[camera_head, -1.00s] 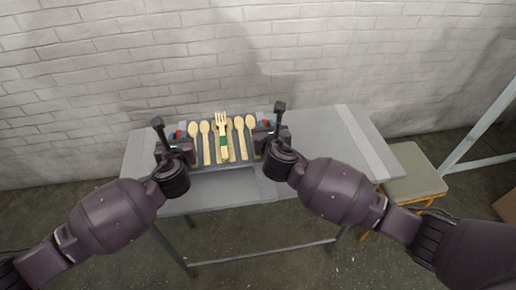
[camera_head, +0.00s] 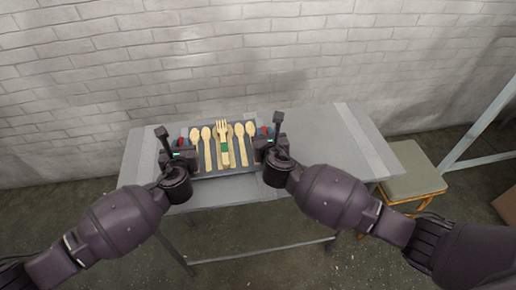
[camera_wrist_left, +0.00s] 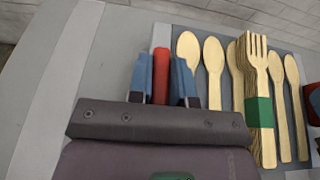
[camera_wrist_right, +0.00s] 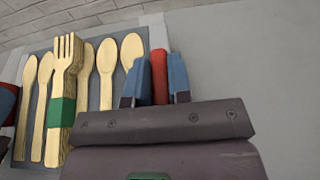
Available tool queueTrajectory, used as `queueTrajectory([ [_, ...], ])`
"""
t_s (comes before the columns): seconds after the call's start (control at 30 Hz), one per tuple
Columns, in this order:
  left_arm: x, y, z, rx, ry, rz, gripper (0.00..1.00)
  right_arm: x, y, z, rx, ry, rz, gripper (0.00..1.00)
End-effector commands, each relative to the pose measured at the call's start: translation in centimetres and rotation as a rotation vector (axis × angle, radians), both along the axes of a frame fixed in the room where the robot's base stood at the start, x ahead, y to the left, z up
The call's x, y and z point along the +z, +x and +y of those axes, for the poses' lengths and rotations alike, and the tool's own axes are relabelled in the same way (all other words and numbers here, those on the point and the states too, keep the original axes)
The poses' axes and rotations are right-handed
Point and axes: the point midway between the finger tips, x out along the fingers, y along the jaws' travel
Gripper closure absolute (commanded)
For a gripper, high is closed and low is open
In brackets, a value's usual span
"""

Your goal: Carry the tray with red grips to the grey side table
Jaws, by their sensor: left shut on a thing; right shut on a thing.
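The tray (camera_head: 232,173) is a flat blue-grey board with red grips at its two ends. It carries several wooden spoons and a stack of wooden forks (camera_head: 223,143) with a green band. The tray is over the grey table (camera_head: 325,150), at its left half; I cannot tell whether it touches the top. My left gripper (camera_head: 181,144) is shut on the left red grip (camera_wrist_left: 161,74). My right gripper (camera_head: 264,135) is shut on the right red grip (camera_wrist_right: 159,76). The tray looks about level, and its ends are partly hidden by my grippers.
The right half of the table is bare, with a lighter strip near its right end. A stool (camera_head: 413,184) with a grey-green seat and yellow legs stands at the right. A white brick wall (camera_head: 260,50) is behind. A brown box (camera_head: 507,205) shows at the far right.

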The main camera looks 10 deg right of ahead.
Motion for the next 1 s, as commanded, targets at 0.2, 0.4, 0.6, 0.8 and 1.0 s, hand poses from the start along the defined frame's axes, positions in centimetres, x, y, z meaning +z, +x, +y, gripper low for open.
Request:
queueTrajectory([
  [0.2, -0.7, 0.0, 0.1, 0.003, 0.002, 0.0, 0.73, -0.7, 0.0, -0.1, -0.004, -0.001, 0.0, 0.73],
  [0.4, -0.7, 0.0, 0.1, 0.002, 0.001, 0.0, 0.55, -0.7, 0.0, -0.1, -0.002, -0.001, 0.0, 0.55],
  [0.6, -0.7, 0.0, 0.0, 0.001, 0.0, 0.0, 0.55, -0.7, 0.0, 0.0, -0.001, 0.0, 0.0, 0.55],
  [0.8, -0.7, 0.0, 0.0, 0.0, 0.0, 0.0, 0.55, -0.7, 0.0, 0.0, -0.001, 0.0, 0.0, 0.55],
  [1.0, -0.4, -1.4, 0.0, -0.001, -0.001, 0.0, 0.55, -0.7, 0.0, 0.0, 0.0, 0.0, 0.0, 0.55],
])
